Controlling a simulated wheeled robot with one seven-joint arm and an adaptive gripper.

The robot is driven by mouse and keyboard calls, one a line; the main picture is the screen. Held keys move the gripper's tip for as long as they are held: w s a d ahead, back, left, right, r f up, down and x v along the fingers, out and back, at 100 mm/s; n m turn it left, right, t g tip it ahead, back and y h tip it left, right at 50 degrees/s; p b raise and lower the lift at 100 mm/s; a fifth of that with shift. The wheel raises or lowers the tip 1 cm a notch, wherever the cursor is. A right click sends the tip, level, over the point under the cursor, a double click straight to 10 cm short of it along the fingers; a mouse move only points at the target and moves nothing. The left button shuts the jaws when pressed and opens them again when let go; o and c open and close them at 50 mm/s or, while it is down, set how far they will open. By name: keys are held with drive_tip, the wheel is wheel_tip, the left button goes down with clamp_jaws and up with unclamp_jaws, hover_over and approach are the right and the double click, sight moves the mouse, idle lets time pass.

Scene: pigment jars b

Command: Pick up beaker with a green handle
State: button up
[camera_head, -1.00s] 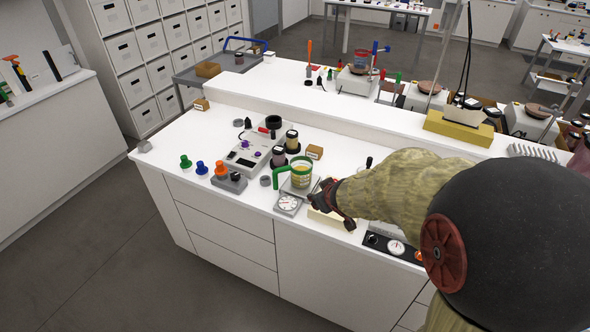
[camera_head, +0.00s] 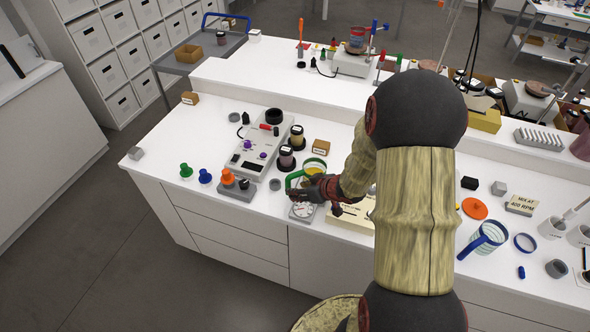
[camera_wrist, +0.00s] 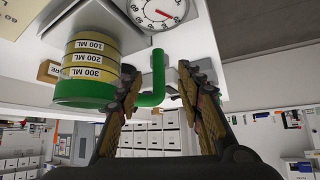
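In the wrist view the beaker (camera_wrist: 92,62) appears upside down, with a green rim, volume labels and yellowish contents. Its green handle (camera_wrist: 158,72) lies between the two fingers of my gripper (camera_wrist: 160,78). The fingers are apart, with visible gaps beside the handle. My gripper (camera_head: 300,189) is at the handle side of the beaker in the head view.
A grey device (camera_head: 258,145) with dark-lidded jars stands left of the beaker. Green, blue and orange knobs (camera_head: 205,176) are further left. A pale box (camera_head: 345,218) lies close to the right. A blue-handled beaker (camera_head: 485,240) stands at the right.

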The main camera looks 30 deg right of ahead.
drive_tip(key=shift+w+a+f, duration=0.1)
drive_tip(key=shift+w+f, duration=0.1)
drive_tip(key=shift+w, duration=0.2)
drive_tip(key=b+x, duration=0.2)
drive_tip(key=x, duration=0.5)
drive_tip(key=shift+w, duration=0.2)
drive_tip(key=shift+c, duration=1.2)
clamp_jaws()
drive_tip(key=shift+r, duration=0.1)
